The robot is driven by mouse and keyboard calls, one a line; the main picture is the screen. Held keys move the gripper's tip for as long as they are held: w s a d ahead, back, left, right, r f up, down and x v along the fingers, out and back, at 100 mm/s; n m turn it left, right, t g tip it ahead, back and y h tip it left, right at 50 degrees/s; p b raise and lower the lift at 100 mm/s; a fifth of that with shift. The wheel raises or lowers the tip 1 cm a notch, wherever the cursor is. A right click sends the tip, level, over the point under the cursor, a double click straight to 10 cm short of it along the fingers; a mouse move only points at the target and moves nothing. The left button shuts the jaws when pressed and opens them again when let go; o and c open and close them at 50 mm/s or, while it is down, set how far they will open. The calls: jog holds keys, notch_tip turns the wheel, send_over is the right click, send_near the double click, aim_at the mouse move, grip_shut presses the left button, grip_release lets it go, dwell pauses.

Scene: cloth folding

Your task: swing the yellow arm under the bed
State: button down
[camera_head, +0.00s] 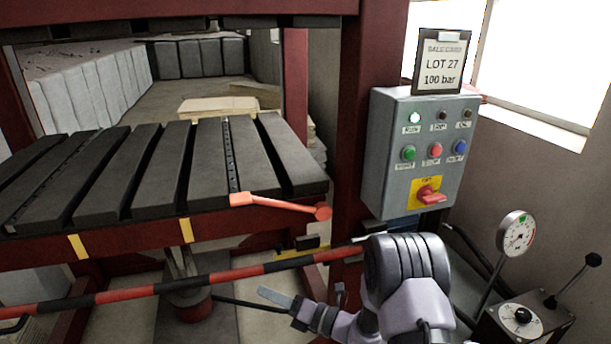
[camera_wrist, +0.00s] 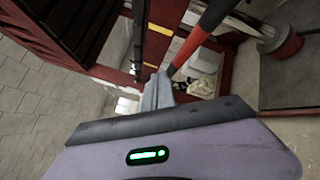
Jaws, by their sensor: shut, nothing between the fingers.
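The bed (camera_head: 150,180) of dark slats has a red front beam with two yellow marks. Below its right end, a short yellow bar (camera_head: 300,256) with a dark block on it shows just above the striped bar; I take it for the yellow arm, but cannot be sure. My gripper (camera_head: 275,297) is low in front of the bed, below and in front of the striped bar, apart from the yellow piece. Its grey fingers are together and empty; they show in the wrist view (camera_wrist: 157,92), pointing toward the striped bar. How the yellow piece is mounted is hidden.
A red-and-black striped bar (camera_head: 180,285) crosses in front of the bed. An orange lever (camera_head: 275,205) sits at the bed's front right corner. A control box (camera_head: 415,150), gauge (camera_head: 517,233) and lever unit (camera_head: 520,318) stand at right. A column with a red base (camera_head: 193,305) stands beneath the bed.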

jog(key=s+a+r+n+g, duration=0.2)
jog(key=s+r+n+g, duration=0.5)
jog(key=s+r+n, duration=0.3)
jog(key=s+d+r+n+g+h, duration=0.1)
jog(key=s+d+r+n+h, duration=0.15)
jog(key=s+n, duration=0.25)
jog(key=s+d+r+n+g+h, duration=0.1)
jog(key=s+d+r+n+h, duration=0.1)
jog(key=s+r+n+h, duration=0.25)
jog(key=s+d+n+t+h, duration=0.3)
jog(key=s+d+n+h, duration=0.1)
jog(key=d, duration=0.4)
jog(key=s+d+r+n+t+h, duration=0.1)
jog(key=s+d+n+t+h, duration=0.2)
jog(key=s+d+n, duration=0.2)
jog(key=d+n, duration=0.2)
jog(key=d, duration=0.1)
jog(key=shift+s+d+r+t+h, duration=0.25)
jog(key=shift+s+d+t+h, duration=0.05)
jog(key=shift+s+d+h, duration=0.1)
